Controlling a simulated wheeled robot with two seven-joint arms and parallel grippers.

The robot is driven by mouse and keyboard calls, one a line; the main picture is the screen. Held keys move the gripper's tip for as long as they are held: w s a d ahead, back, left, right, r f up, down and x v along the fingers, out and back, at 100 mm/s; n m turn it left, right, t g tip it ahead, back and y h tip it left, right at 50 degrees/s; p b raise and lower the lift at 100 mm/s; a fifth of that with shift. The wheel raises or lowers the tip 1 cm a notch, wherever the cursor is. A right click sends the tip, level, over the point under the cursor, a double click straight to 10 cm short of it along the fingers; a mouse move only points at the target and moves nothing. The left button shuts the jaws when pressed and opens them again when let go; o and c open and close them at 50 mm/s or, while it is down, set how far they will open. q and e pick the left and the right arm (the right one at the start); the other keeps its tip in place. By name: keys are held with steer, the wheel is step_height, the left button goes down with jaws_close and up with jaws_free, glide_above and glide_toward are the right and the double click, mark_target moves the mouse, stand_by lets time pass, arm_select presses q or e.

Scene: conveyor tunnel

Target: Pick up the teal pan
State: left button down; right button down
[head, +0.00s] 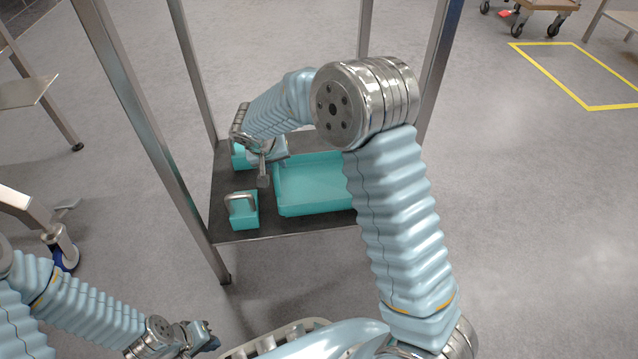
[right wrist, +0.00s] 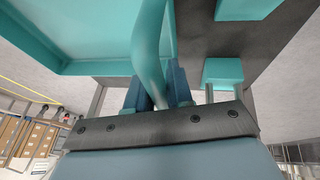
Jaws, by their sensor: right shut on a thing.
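The teal pan (head: 312,186) is a shallow rectangular tray on the dark shelf (head: 290,231) of a metal-framed rack. My right arm covers part of its right side. In the right wrist view the pan (right wrist: 100,35) fills the upper left. My right gripper (head: 264,176) is at the pan's left side, pointing down. In the right wrist view its fingers (right wrist: 157,88) are shut around a curved teal handle (right wrist: 151,45) beside the pan. My left gripper (head: 203,337) is low at the left, away from the rack; its jaws are too small to judge.
A teal block with a metal handle (head: 243,212) stands on the shelf left of the pan. Another teal block (head: 238,157) is behind it, partly hidden by my right gripper. Rack posts (head: 150,130) rise around the shelf.

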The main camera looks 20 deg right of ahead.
steer(key=shift+r, duration=0.15)
stand_by(0.4)
steer(key=shift+r+p, duration=0.4)
steer(key=shift+r, duration=0.95)
steer(key=s+r, duration=0.1)
steer(key=r, duration=0.1)
steer(key=s+r, duration=0.2)
steer(key=s+a+r+p, duration=0.1)
steer(key=s+r, duration=0.1)
steer(key=shift+r, duration=0.2)
steer(key=s+a+r, duration=0.2)
steer(key=s+r, duration=0.1)
steer(key=s, duration=0.5)
steer(key=shift+s+r+p, duration=0.3)
steer(key=shift+s+r, duration=0.05)
